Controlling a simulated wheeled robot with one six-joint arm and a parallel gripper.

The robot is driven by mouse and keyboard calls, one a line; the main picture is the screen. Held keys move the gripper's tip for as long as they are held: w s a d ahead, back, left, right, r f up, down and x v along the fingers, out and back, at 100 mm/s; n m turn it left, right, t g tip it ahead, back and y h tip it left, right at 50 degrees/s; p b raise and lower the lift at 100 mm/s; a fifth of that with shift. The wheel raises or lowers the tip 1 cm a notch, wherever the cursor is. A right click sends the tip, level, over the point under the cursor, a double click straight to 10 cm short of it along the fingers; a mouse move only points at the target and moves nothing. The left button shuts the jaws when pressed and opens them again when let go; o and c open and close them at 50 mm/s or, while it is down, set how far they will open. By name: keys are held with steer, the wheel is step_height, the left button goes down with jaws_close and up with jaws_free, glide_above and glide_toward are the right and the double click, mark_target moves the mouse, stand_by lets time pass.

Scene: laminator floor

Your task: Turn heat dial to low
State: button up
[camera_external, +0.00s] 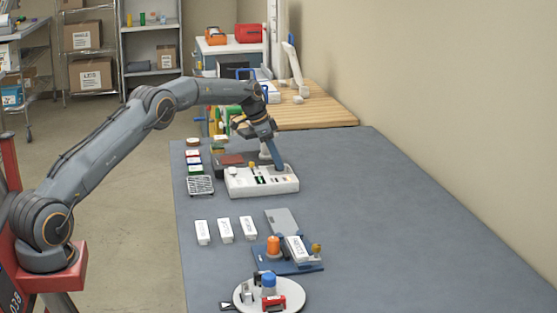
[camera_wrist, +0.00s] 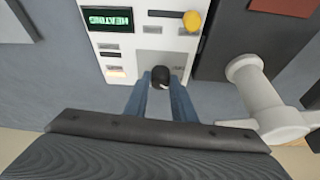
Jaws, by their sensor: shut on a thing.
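The white control panel (camera_external: 262,186) lies on the grey table. In the wrist view, the panel (camera_wrist: 115,65) carries a lit display (camera_wrist: 107,19) that reads "HEATING", small labels and a yellow knob (camera_wrist: 192,20). A black dial (camera_wrist: 160,76) sits near the panel's edge, with a pale mark on its face. My gripper (camera_wrist: 161,84) reaches down with its two blue fingers on either side of this dial and is shut on it. In the external view my gripper (camera_external: 279,167) is at the panel's far right part. The dial's setting is too small to read.
A white crank-like handle (camera_wrist: 262,100) stands close to the right of my fingers, beside a dark machine body (camera_wrist: 230,55). White labelled blocks (camera_external: 225,230), a blue fixture (camera_external: 288,262) and a round white tray (camera_external: 292,302) stand nearer the camera. The table's right side is clear.

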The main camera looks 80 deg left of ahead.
steer(key=o, duration=1)
steer(key=shift+b+v, duration=0.6)
steer(key=shift+v, duration=3.3)
steer(key=shift+d, duration=0.1)
